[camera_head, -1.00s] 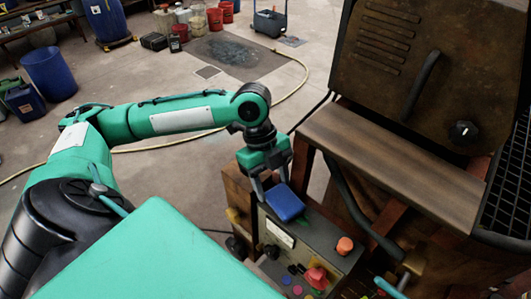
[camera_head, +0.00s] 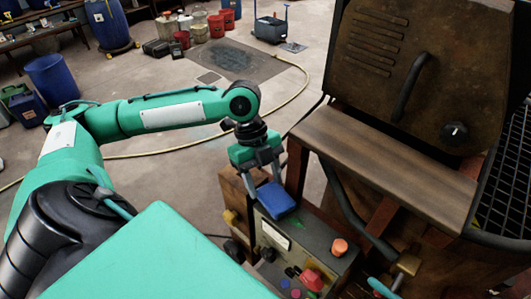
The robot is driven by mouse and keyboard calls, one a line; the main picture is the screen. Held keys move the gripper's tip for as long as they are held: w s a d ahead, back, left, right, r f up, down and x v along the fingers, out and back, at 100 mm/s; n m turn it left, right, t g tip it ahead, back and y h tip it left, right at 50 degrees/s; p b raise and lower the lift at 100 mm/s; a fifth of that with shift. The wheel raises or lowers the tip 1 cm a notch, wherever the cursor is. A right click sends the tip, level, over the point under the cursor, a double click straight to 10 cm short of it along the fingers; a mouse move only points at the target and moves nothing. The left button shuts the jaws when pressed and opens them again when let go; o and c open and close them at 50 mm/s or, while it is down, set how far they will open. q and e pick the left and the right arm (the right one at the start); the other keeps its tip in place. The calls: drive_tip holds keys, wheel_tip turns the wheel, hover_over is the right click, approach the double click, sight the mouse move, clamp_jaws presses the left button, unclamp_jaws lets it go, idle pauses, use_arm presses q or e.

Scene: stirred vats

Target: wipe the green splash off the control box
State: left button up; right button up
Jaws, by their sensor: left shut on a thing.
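My left gripper (camera_head: 258,176) is shut on a blue wiping pad (camera_head: 276,200). The pad is over the far left end of the grey control box (camera_head: 304,236); whether it touches the top, I cannot tell. The surface under the pad is hidden. My right gripper is not in view.
A rusty brown machine housing (camera_head: 410,75) with a wooden ledge (camera_head: 385,165) stands right of the box. A dark pipe (camera_head: 345,205) runs close beside the box. A yellow hose (camera_head: 180,149) lies on the floor, which is open behind my left arm.

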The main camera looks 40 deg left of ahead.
use_arm(q)
drive_tip(key=shift+r, duration=2.75)
wheel_tip(320, 180, up, 3)
